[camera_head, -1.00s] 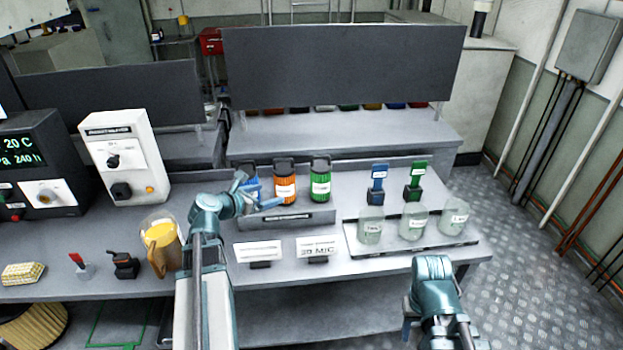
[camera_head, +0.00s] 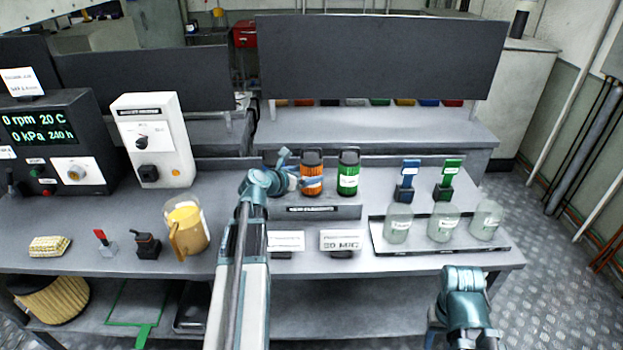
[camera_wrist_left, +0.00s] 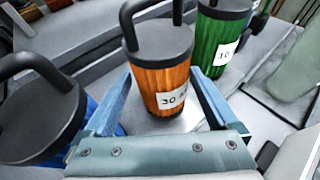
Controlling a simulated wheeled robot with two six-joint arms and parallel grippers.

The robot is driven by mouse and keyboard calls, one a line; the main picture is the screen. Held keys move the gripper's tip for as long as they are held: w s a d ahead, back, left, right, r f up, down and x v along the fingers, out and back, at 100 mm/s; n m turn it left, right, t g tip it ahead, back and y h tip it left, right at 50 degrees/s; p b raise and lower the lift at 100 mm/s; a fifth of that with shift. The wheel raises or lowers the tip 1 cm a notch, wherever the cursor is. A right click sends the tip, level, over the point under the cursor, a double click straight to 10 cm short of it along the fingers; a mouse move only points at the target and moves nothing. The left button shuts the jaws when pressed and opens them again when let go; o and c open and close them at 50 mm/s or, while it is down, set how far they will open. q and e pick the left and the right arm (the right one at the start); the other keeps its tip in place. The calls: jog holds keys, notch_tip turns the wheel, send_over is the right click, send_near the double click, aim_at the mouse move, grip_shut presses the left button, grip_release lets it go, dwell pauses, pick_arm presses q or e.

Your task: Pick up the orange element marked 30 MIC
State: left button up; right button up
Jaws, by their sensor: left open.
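The orange element (camera_head: 312,172) with a black cap and handle stands upright on the rack on the bench. In the left wrist view its white label on the orange body (camera_wrist_left: 172,75) reads 30, with the rest partly cut off. My left gripper (camera_head: 293,170) is open at the element. In the wrist view its blue fingers lie on either side of the element's lower body; I cannot tell if they touch it. My right gripper (camera_head: 434,332) is low at the front right, its fingers mostly hidden.
A green element (camera_head: 348,176) stands close to the right of the orange one. A blue element, mostly hidden by my gripper, stands left; its black cap (camera_wrist_left: 40,115) is near in the wrist view. Jars (camera_head: 444,225) stand on a tray at right, and a yellow jug (camera_head: 187,228) at left.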

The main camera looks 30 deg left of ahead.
aim_at(316, 172)
pick_arm(q)
jog(key=b+x, duration=0.2)
jog(key=x, duration=0.3)
jog(key=shift+w+d+f, duration=0.1)
jog(key=shift+w+d, duration=0.05)
jog(key=shift+w, duration=0.05)
jog(key=shift+s, duration=0.1)
jog(key=c, duration=1.2)
